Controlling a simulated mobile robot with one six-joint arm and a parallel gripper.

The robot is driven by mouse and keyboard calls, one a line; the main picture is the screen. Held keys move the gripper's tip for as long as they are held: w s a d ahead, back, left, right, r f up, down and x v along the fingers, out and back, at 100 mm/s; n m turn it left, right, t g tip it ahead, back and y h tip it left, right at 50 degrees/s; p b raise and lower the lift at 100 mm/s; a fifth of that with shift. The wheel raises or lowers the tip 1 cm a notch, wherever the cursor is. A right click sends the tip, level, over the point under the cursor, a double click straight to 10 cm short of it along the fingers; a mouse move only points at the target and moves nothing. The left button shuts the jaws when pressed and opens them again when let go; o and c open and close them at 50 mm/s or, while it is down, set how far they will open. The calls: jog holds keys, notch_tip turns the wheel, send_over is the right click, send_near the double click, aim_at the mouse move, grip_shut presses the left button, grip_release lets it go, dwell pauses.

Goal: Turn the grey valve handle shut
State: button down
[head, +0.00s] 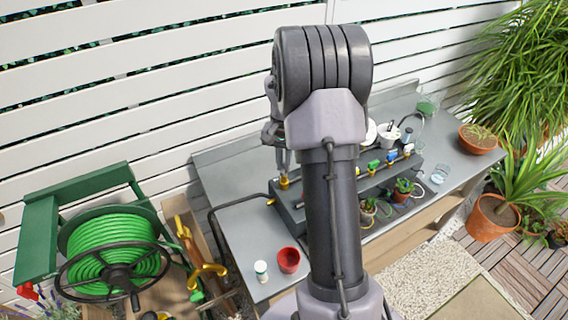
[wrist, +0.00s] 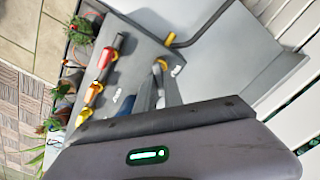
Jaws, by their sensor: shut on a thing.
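My gripper (head: 283,168) reaches down at the left end of the grey manifold block (head: 290,212) on the bench. Its fingers (wrist: 160,88) are close together over a brass valve fitting (wrist: 161,64), which also shows under the fingertips in the head view (head: 284,183). My gripper is shut on the grey valve handle, which the fingers largely hide in both views. I cannot tell the handle's exact angle.
A black pipe (wrist: 200,25) bends nearby. Potted plants (head: 404,186), a red pot (head: 289,260) and a white jar (head: 261,270) stand on the bench (head: 235,225).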

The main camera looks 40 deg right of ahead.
aim_at(284, 166)
jog(key=m, duration=0.4)
jog(key=shift+b, duration=0.4)
jog(key=shift+m+b, duration=0.55)
jog(key=shift+m, duration=1.95)
jog(key=c, duration=1.5)
grip_release()
jog(key=shift+o, duration=0.2)
notch_tip(284, 166, up, 18)
jog(key=p, duration=0.5)
jog(key=shift+f, duration=0.25)
